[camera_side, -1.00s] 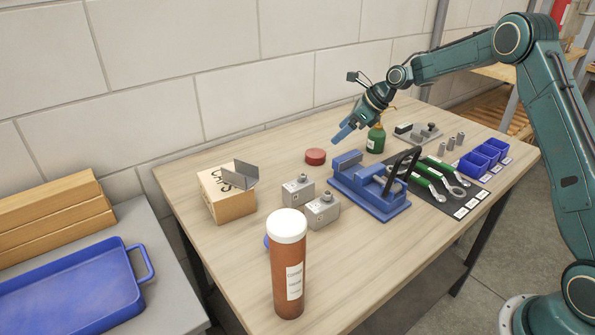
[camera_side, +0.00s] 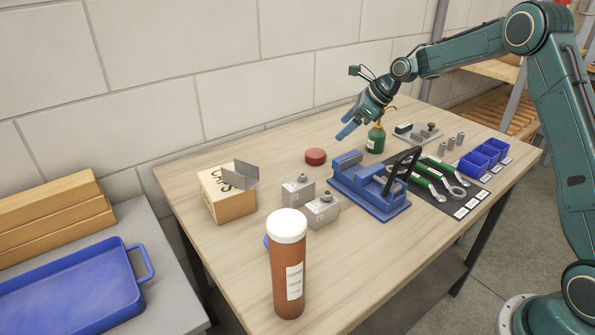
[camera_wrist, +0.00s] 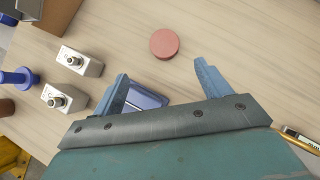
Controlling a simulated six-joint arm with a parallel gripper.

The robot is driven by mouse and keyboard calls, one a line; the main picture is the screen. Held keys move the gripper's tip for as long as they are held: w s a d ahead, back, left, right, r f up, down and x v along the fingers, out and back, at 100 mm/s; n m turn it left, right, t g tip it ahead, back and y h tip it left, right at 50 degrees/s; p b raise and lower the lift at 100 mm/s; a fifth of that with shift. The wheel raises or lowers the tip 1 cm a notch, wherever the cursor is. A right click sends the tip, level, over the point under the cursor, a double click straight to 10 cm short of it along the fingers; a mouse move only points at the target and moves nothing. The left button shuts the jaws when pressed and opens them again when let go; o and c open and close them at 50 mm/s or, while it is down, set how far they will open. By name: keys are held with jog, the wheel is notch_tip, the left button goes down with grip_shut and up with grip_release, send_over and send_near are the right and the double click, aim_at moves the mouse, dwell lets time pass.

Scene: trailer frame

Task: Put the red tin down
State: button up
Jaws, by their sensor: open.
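The red tin (camera_side: 315,156) is a low round tin standing flat on the wooden table, behind the blue vise. In the wrist view the red tin (camera_wrist: 164,43) lies beyond the fingertips, between their lines, touching neither. My gripper (camera_side: 350,129) is open and empty, above the table to the right of the tin. Its two blue fingers (camera_wrist: 160,75) are spread apart in the wrist view.
A blue vise (camera_side: 372,190) stands in front of the tin. Two grey blocks (camera_side: 321,210), a cardboard box (camera_side: 230,201) and an orange-brown canister (camera_side: 288,270) stand to the left and front. A green bottle (camera_side: 376,140) is close to my gripper. Bare table lies left of the tin.

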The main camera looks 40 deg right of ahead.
jog(key=s+a+r+n+h, duration=0.1)
jog(key=s+a+r+n, duration=0.3)
jog(key=s+r+n, duration=0.45)
jog(key=s+a+r+n+h, duration=0.2)
jog(key=s+a+r+n, duration=0.35)
jog(key=s, duration=0.55)
jog(key=s+f+n+h, duration=0.1)
jog(key=s+f+n, duration=0.1)
jog(key=s+n, duration=1.2)
jog(key=s, duration=0.8)
jog(key=shift+s+a+g, duration=0.25)
jog(key=shift+s+g, duration=0.1)
jog(key=shift+g, duration=0.05)
